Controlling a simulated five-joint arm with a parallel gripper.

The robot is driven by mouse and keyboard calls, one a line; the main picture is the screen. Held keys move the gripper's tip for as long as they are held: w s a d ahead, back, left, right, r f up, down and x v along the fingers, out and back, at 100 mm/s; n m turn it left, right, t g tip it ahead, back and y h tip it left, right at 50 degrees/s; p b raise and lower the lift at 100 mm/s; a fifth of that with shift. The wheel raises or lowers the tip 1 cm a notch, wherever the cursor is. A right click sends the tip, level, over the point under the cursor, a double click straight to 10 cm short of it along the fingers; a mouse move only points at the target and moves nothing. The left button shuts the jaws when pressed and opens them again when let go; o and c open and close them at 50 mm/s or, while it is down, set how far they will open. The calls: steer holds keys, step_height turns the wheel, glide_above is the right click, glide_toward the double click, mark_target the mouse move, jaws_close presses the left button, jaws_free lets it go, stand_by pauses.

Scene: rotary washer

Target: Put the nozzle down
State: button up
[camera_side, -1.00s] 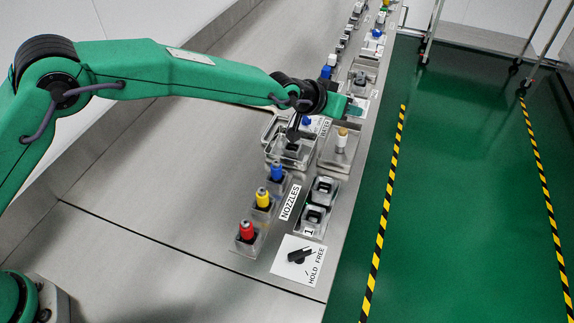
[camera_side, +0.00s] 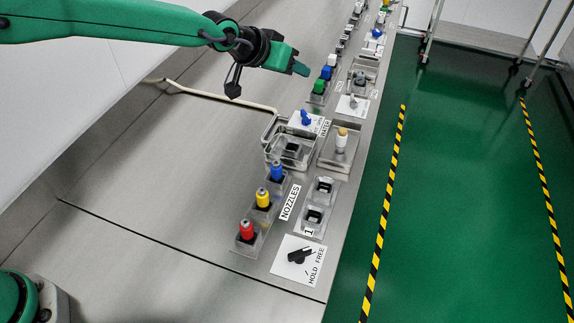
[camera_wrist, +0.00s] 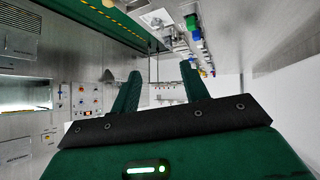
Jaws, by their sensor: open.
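My gripper (camera_side: 301,69) is high above the bench at the upper middle of the side view. In the wrist view its two fingers (camera_wrist: 160,75) stand apart with nothing between them. Under the NOZZLES label, a red nozzle (camera_side: 247,230), a yellow nozzle (camera_side: 263,198) and a blue nozzle (camera_side: 277,172) stand upright in a row of holders. They are well below and in front of my gripper, apart from it. A white piece with a tan top (camera_side: 342,136) stands in a metal holder to their right; I cannot tell whether it is a nozzle.
Two square metal sockets (camera_side: 314,216) sit right of the nozzles, before a HOLD/FREE knob (camera_side: 299,255). A metal basin (camera_side: 290,150) and a blue knob (camera_side: 306,117) lie behind. More coloured parts (camera_side: 319,86) line the bench farther back. The left bench is clear.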

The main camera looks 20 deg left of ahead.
steer(key=s+a+r+n+y, duration=0.1)
steer(key=s+a+r, duration=0.2)
steer(key=s+a, duration=0.3)
steer(key=s+a+r+g+y, duration=0.1)
steer(key=s+a+r, duration=0.2)
steer(key=s+a, duration=0.3)
steer(key=s+a+r+n+y, duration=0.1)
steer(key=s+a+r, duration=0.25)
steer(key=a, duration=0.45)
steer(key=s+a+f, duration=0.1)
steer(key=s+a, duration=0.2)
steer(key=s, duration=0.4)
steer(key=s+a+f+g+y, duration=0.1)
steer(key=s+a+f, duration=0.1)
steer(key=s, duration=0.5)
steer(key=s+a+f+n+g, duration=0.1)
steer(key=s+a+f, duration=0.1)
steer(key=s+a, duration=0.3)
steer(key=s, duration=0.2)
steer(key=shift+s+f+y, duration=0.2)
steer(key=shift+s+y, duration=0.1)
steer(key=shift+s, duration=0.1)
